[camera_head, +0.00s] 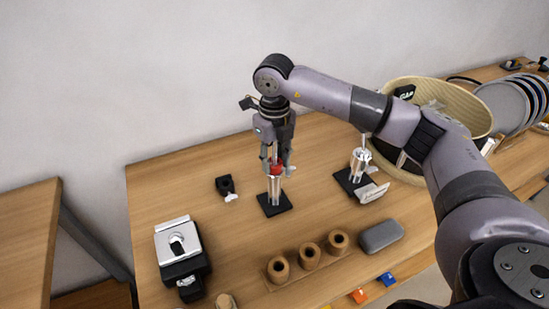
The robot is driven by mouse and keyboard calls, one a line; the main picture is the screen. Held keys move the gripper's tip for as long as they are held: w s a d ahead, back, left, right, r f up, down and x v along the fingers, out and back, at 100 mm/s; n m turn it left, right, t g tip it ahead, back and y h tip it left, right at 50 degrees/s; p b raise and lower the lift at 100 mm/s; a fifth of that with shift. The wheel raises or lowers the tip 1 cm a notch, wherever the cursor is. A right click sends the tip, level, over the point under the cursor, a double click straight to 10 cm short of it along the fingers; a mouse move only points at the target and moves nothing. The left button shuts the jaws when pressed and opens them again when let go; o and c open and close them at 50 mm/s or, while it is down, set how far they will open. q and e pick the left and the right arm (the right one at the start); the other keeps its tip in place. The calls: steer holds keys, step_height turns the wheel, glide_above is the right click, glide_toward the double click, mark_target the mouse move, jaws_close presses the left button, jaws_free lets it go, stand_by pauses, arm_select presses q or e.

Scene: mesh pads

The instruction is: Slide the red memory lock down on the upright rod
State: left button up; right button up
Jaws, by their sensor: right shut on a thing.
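The red memory lock (275,170) is around the upright rod (274,188), which stands on a square black base (274,205) on the table. My right gripper (275,165) points down over the rod from above. Its fingers are shut on the red memory lock, one at each side. The top of the rod is partly hidden by the gripper. My left gripper is not in view.
A second metal post on a black base (352,182) stands to the right. A small black clamp (226,186) lies to the left. Three brown cylinders (309,255), a grey case (380,236) and a black-and-silver device (180,250) are in front. A wicker basket (450,98) is at the right.

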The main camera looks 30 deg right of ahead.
steer(key=o, duration=1.2)
steer(key=shift+o, duration=0.2)
step_height(320, 180, up, 12)
